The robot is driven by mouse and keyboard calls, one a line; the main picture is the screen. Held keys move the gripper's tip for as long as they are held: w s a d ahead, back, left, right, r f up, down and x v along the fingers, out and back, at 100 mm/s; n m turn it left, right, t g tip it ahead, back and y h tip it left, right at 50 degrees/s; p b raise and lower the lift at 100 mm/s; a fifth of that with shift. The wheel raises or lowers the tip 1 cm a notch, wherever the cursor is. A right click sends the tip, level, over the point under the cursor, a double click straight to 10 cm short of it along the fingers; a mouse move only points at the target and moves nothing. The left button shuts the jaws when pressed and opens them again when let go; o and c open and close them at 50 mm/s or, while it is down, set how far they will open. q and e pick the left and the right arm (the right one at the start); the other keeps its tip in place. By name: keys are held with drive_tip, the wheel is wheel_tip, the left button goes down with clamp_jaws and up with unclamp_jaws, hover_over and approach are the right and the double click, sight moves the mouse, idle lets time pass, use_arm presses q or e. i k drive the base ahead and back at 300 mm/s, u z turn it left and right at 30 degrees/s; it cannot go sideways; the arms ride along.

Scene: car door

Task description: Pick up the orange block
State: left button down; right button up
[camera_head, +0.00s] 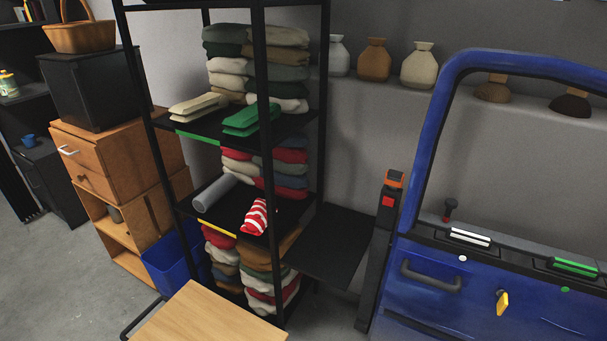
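A small orange block-shaped piece (395,179) sits at the top of a narrow black post (376,262), just left of the blue car door (425,165). A red square patch (388,202) shows on the post just below it. I cannot tell whether the orange piece is loose or part of the post. Neither of my grippers is in view.
A black rack (265,130) with folded clothes stands in the middle, with a dark flat panel (335,245) between it and the post. A wooden tabletop (200,318) is at the front. A blue bin (172,268) stands left of the rack. Grey floor is free at lower left.

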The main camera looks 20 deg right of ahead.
sight(395, 180)
drive_tip(key=u, duration=1.6)
drive_tip(key=k, duration=1.15)
drive_tip(key=z, duration=1.5)
